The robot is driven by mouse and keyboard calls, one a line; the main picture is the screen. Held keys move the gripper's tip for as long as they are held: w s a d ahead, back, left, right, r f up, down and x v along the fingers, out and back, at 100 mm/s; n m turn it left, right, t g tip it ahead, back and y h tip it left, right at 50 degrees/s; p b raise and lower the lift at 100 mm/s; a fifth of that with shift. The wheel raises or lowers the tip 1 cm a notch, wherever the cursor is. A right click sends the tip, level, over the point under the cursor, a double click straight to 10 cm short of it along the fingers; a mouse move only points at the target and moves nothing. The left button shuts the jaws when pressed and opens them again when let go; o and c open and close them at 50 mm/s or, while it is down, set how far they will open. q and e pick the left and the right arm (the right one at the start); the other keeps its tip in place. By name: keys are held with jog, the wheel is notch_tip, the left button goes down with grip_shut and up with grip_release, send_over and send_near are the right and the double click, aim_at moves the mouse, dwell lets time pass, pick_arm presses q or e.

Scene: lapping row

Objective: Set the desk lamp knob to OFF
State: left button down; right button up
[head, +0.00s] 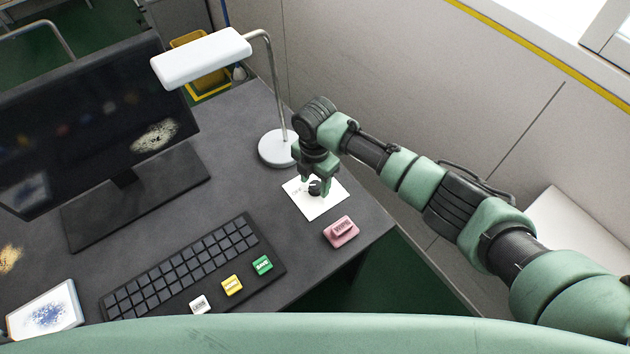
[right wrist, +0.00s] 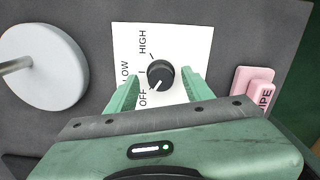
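The black round lamp knob (right wrist: 160,75) sits on a white card (right wrist: 185,40) marked OFF, LOW and HIGH. In the right wrist view its white pointer line appears to face the OFF mark. In the head view the card (head: 327,207) lies on the desk in front of the white desk lamp (head: 202,57), and the knob is partly hidden by my gripper. My right gripper (head: 319,188) is over the knob, pointing down. In the right wrist view its two green fingers (right wrist: 160,86) are spread on either side of the knob, with visible gaps. My left gripper is not in view.
A pink block (head: 341,231) lies near the card, by the desk's right edge. The round lamp base (head: 278,149) stands behind the card. A keyboard (head: 190,268), a monitor (head: 100,115) and small green, yellow and white blocks are to the left. A wall closes off the back right.

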aim_at(315, 185)
notch_tip(315, 185, up, 8)
jog(key=shift+f+b, duration=0.1)
jog(key=shift+b, duration=0.2)
dwell(0.3)
dwell(0.4)
